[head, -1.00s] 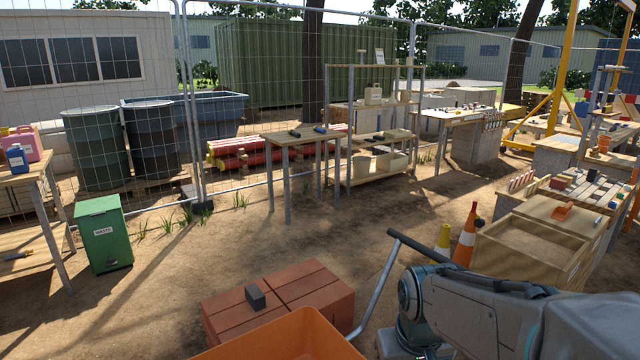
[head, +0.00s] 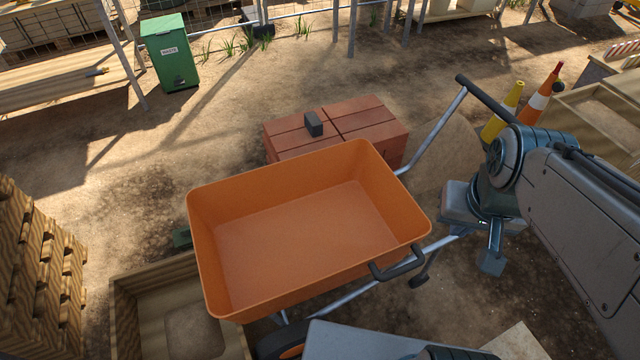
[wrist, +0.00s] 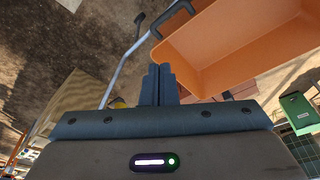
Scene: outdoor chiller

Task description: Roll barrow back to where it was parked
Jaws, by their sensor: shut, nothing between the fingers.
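The barrow has an empty orange tray (head: 300,225) on grey tubes, with its wheel (head: 283,345) partly hidden at the bottom of the head view. My gripper (head: 492,264) is shut and empty, pointing down to the right of the tray, apart from both handles. In the wrist view the closed fingers (wrist: 159,84) show near the tray (wrist: 235,50) and the near grip (wrist: 172,18). No parking mark is clear to me.
A red brick stack (head: 385,125) with a dark block (head: 313,124) stands right behind the tray. A wooden box (head: 125,310) and stacked pallets (head: 35,270) are at left. Cones (head: 540,100) stand at upper right. Open dirt lies toward the green bin (head: 168,52).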

